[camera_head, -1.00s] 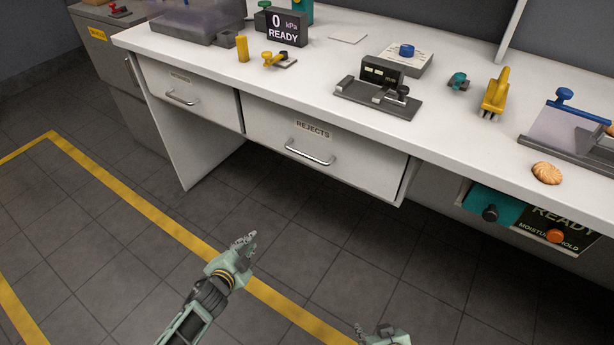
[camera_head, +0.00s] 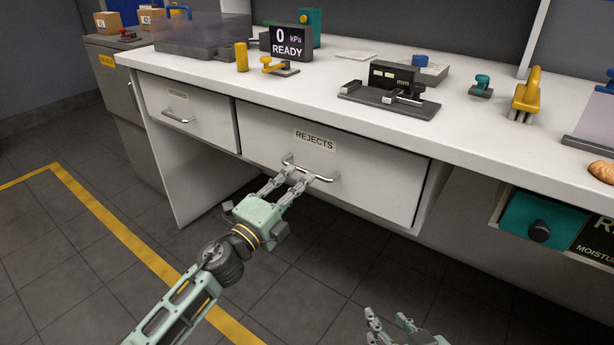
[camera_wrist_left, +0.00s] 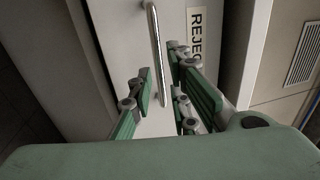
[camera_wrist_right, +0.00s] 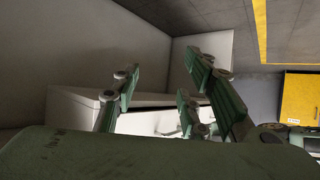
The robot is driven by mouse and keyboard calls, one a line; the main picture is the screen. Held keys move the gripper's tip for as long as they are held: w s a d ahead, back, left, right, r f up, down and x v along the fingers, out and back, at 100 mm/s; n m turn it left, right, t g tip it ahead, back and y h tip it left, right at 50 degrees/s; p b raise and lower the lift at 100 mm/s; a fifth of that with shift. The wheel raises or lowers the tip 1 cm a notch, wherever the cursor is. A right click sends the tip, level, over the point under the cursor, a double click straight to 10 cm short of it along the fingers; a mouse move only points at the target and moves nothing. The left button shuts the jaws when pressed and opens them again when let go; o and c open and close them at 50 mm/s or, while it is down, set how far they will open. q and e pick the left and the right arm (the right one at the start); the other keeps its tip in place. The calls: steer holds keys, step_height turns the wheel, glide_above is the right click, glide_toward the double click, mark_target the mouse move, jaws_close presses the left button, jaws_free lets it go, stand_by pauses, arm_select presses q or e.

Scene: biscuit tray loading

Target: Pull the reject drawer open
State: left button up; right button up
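The reject drawer (camera_head: 350,178) is a white front labelled REJECTS under the white worktop, and it looks closed. Its silver bar handle (camera_head: 322,178) also shows in the left wrist view (camera_wrist_left: 157,50). My left gripper (camera_head: 289,177) is open, with its fingertips at the handle's left part. In the left wrist view (camera_wrist_left: 158,80) the fingers stand apart on either side of the bar's line; I cannot tell whether they touch it. My right gripper (camera_head: 388,318) is low at the bottom of the head view, away from the drawer. It is open and empty in the right wrist view (camera_wrist_right: 165,80).
Another drawer (camera_head: 185,112) is to the left. A dark metal fixture (camera_head: 390,100), a READY display (camera_head: 290,42) and yellow pieces stand on the worktop (camera_head: 330,80). A teal unit with a black knob (camera_head: 540,230) is at right. The floor in front is clear.

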mark_target(305, 173)
arm_select(q)
steer(key=x, duration=0.3)
steer(key=shift+w+d+b, duration=0.2)
steer(key=shift+w+b, duration=0.1)
steer(key=shift+w+d, duration=0.25)
arm_select(e)
steer(key=w+r+t, duration=0.1)
steer(key=w+a+r+t, duration=0.1)
steer(key=r, duration=0.1)
steer(key=shift+w+r+y, duration=0.2)
steer(key=shift+r+y, duration=0.05)
steer(key=shift+y, duration=0.15)
arm_select(q)
steer(key=shift+c, duration=0.3)
jaws_close()
